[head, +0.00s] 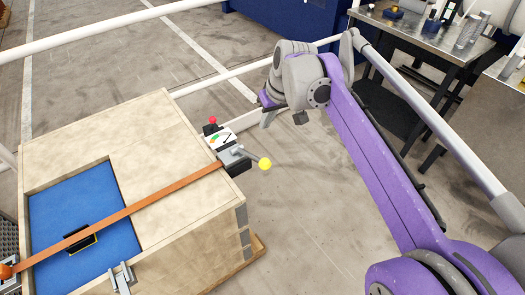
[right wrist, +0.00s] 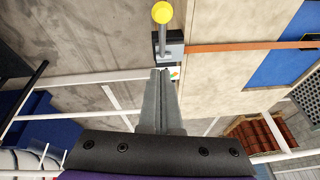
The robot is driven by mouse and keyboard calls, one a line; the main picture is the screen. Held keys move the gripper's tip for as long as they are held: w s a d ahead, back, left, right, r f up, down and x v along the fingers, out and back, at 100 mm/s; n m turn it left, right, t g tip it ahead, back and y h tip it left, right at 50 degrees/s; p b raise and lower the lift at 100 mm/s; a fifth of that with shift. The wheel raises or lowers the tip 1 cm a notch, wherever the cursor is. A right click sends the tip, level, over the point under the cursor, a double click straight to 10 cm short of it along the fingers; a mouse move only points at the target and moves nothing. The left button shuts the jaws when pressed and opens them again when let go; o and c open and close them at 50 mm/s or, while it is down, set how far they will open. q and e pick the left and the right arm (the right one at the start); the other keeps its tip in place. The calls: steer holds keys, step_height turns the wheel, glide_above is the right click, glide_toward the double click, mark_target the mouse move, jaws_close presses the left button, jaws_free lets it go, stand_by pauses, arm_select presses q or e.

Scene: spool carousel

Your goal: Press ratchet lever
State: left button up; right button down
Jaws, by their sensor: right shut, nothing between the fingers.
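The ratchet (head: 236,160) sits at the right edge of a wooden crate (head: 140,130), on an orange strap (head: 140,205). Its grey lever ends in a yellow ball knob (head: 265,164) that sticks out past the crate's edge. In the right wrist view, the yellow knob (right wrist: 162,12) is at the top, with the ratchet body (right wrist: 174,48) just below it. My right gripper (head: 267,116) is shut and empty, apart from the lever. In the wrist view its closed fingertips (right wrist: 160,74) point toward the ratchet. My left gripper is not in view.
A dial gauge (head: 220,138) and a red knob (head: 212,120) sit beside the ratchet. A blue panel (head: 60,210) is set in the crate's top. White rails (head: 90,35) run behind. Metal tables (head: 420,30) stand at the back right. Open floor lies right of the crate.

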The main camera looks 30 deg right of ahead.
steer(key=shift+w+d+r, duration=0.1)
steer(key=shift+w+d, duration=0.05)
steer(key=f, duration=0.7)
steer(key=a+f+b, duration=0.1)
steer(key=f, duration=0.3)
steer(key=shift+w+f, duration=0.1)
steer(key=shift+w, duration=0.2)
steer(key=shift+s+f, duration=0.15)
steer(key=shift+s, duration=0.15)
steer(key=shift+f, duration=0.1)
